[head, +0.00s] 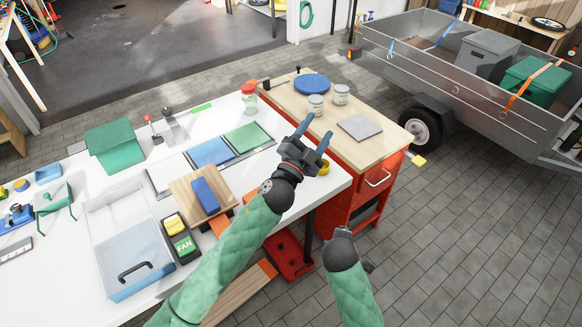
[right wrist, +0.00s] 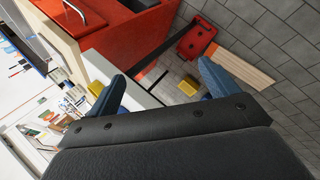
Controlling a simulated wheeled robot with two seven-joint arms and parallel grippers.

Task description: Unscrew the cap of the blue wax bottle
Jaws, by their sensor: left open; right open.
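I cannot make out a blue wax bottle with certainty in either view. A blue oblong thing (head: 205,195) lies on a small wooden board on the white bench; I see no cap on it. A clear jar with a red lid (head: 249,97) stands near the bench's far edge. My left gripper (head: 313,133) is open and empty, its blue fingers above the bench's right end. My right gripper (right wrist: 161,71) is open and empty in the right wrist view, pointing down past the bench toward the floor. In the head view its fingers are mostly hidden.
The white bench (head: 110,310) holds a clear bin (head: 125,240), a green FAN button (head: 184,246) and blue and green mats. A red cabinet (head: 365,180) with a wooden top carries two tins and a blue disc. A yellow round thing (head: 324,168) lies behind my left gripper.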

